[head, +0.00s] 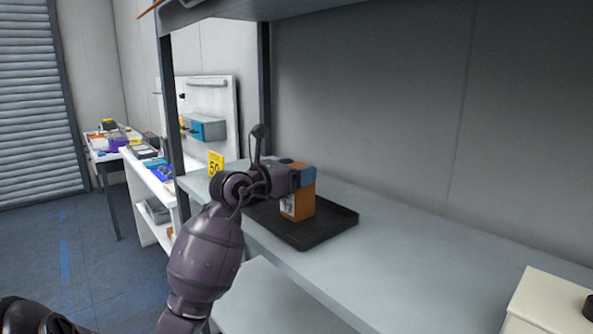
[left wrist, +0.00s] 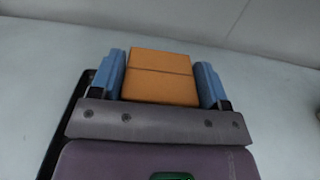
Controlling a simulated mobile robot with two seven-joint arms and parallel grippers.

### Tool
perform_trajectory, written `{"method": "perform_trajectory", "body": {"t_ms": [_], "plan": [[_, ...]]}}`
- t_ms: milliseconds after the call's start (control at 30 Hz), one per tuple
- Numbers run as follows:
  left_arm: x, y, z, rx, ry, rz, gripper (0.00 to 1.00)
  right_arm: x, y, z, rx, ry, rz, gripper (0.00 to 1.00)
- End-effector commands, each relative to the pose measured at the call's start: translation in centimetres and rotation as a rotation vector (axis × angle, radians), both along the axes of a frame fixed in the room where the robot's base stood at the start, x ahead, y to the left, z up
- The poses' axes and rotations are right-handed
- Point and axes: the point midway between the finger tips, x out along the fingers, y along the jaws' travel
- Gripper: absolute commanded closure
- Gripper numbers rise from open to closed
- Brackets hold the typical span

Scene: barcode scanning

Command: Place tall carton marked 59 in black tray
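The tall orange-brown carton (head: 305,203) stands upright on or just above the black tray (head: 333,226) on the grey shelf; I cannot tell whether its base touches the tray. A pale label shows on its side, too small to read. My left gripper (head: 300,174) is shut on the carton's upper part from above. In the left wrist view, the carton's top (left wrist: 158,75) sits between the two blue fingers, and the tray's dark edge (left wrist: 77,95) shows at left. A yellow card marked 59 (head: 215,164) stands on the shelf left of the tray. My right gripper is not in view.
The shelf (head: 420,260) is clear to the right of the tray. A cream box (head: 548,305) stands at the lower right. An upper shelf (head: 260,10) hangs overhead, with a dark post (head: 168,100) at left. Cluttered tables (head: 110,142) stand farther back left.

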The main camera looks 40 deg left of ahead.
Motion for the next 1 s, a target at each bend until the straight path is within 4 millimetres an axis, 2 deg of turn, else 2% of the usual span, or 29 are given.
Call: {"method": "perform_trajectory", "body": {"t_ms": [33, 100, 133, 500, 667, 1000], "plan": [[0.0, 0.0, 0.1, 0.0, 0.0, 0.0, 0.23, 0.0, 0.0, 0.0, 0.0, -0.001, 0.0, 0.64], [0.0, 0.0, 0.1, 0.0, 0.0, 0.0, 0.12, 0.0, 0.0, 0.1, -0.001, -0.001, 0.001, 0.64], [0.0, 0.0, 0.1, 0.0, 0.0, 0.0, 0.11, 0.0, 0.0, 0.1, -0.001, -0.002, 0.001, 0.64], [-0.3, 0.0, 0.4, 0.001, 0.0, 0.0, 0.11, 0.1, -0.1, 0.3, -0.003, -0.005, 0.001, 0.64], [-2.6, 0.3, 0.3, 0.002, 0.001, 0.001, 0.11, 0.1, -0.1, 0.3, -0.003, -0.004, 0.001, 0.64], [-9.0, 0.8, 0.3, 0.003, 0.002, 0.001, 0.11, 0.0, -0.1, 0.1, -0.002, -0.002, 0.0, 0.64]]}}
